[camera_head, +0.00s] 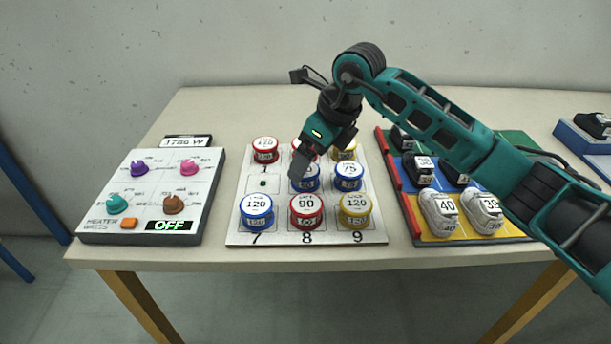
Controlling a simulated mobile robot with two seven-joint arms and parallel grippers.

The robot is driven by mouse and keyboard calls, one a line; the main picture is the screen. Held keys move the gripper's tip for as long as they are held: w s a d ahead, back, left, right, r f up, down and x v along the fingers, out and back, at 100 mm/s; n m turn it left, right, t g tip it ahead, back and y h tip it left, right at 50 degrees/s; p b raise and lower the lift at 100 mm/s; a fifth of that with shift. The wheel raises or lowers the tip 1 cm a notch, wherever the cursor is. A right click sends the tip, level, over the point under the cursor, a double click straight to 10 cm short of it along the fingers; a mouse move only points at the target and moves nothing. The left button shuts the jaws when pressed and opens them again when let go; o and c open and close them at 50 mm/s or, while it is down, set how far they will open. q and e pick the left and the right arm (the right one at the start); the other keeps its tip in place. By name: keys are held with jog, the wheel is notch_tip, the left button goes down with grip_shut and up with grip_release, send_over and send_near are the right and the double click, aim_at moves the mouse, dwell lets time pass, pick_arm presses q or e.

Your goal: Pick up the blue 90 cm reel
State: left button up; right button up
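My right gripper (312,162) comes in from the right and points down over the middle of the white reel board (235,229). A dark finger reaches to the top left edge of the blue reel in the middle (305,185). The gripper covers part of that reel, and I cannot read its label fully. I cannot tell whether the fingers are open or touching it. Another blue reel marked 75 (348,184) is to its right, and a blue reel marked 120 (257,221) is at the front left. My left gripper is not in view.
A red 90 reel (307,220) and a yellow 120 reel (355,219) stand close in front. A red 120 reel (265,156) is behind; spot 4 is empty. A control panel (95,226) is left. A shoe board (432,240) is right, under my arm.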

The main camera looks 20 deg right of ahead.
jog(key=x, duration=0.4)
jog(key=shift+f, duration=0.3)
jog(key=shift+s, duration=0.1)
jog(key=shift+c, duration=0.5)
jog(key=c, duration=1)
jog(key=shift+r, duration=0.1)
